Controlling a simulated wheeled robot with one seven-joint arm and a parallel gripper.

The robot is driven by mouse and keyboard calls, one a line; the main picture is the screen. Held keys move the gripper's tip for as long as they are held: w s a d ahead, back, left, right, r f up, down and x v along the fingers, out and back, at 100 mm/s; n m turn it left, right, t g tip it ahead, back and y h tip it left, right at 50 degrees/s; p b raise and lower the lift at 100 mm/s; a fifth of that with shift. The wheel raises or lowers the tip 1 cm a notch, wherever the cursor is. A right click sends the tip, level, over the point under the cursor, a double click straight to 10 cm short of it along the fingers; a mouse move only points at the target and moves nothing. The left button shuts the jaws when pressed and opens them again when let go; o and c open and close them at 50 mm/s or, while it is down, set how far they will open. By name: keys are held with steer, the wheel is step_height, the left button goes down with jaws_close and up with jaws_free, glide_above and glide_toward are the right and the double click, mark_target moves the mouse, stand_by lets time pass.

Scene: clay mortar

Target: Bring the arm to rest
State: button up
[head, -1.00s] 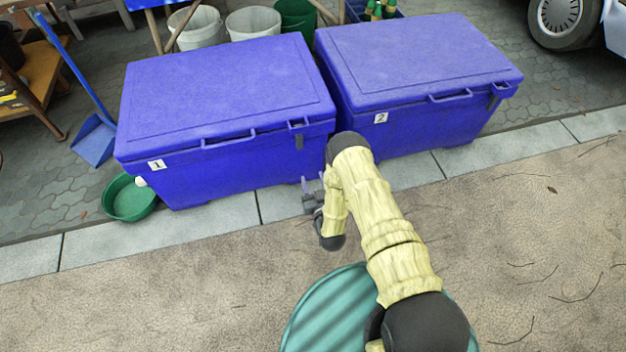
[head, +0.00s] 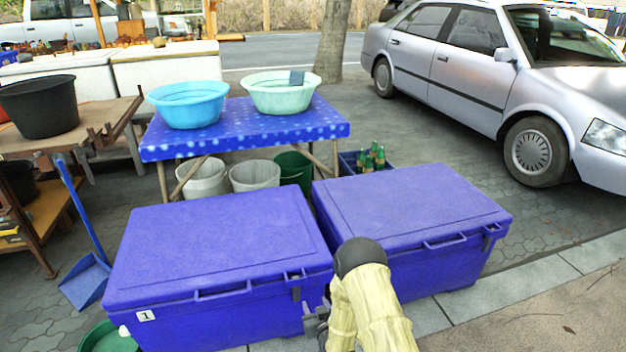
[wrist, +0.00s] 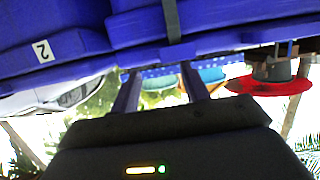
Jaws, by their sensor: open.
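My arm (head: 366,305) is folded in front of the two blue chests, near the bottom of the head view. My gripper (wrist: 160,80) shows in the wrist view with its two dark fingers apart and nothing between them. In the head view only a grey part of it shows beside the arm, close to the front of the chests; its fingertips cannot be made out there. The wrist view is upside down and shows a chest labelled 2 (wrist: 55,50) close by.
The left blue chest (head: 215,245) is labelled 1; the right one (head: 415,205) stands beside it. Behind is a blue table (head: 245,130) with a blue basin (head: 188,103) and a pale green basin (head: 281,92). A silver car (head: 470,75) stands right. Pavement at lower right is clear.

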steer(key=s+d+r+m+g+h, duration=0.1)
steer(key=s+d+r+g, duration=0.2)
steer(key=r, duration=0.4)
steer(key=s+d+r+g+h, duration=0.1)
steer(key=s+d+r+g, duration=0.1)
steer(key=d+r, duration=0.45)
steer(key=s+d+r+m+g+h, duration=0.1)
steer(key=s+d+r+g, duration=0.1)
steer(key=s+r, duration=0.35)
steer(key=s+d+r+m+g+p, duration=0.1)
steer(key=s+r+g, duration=0.15)
steer(key=s, duration=0.65)
steer(key=s+d+r+m+g+h, duration=0.1)
steer(key=s+d+r+g, duration=0.1)
steer(key=s+r, duration=0.45)
steer(key=w+p+v, duration=0.2)
steer(key=p+v, duration=1.3)
steer(key=p, duration=0.1)
steer(key=w+r+p+v, duration=0.1)
steer(key=w+p+v, duration=0.2)
steer(key=p+v, duration=1.2)
steer(key=shift+w+p, duration=0.25)
steer(key=shift+p, duration=0.1)
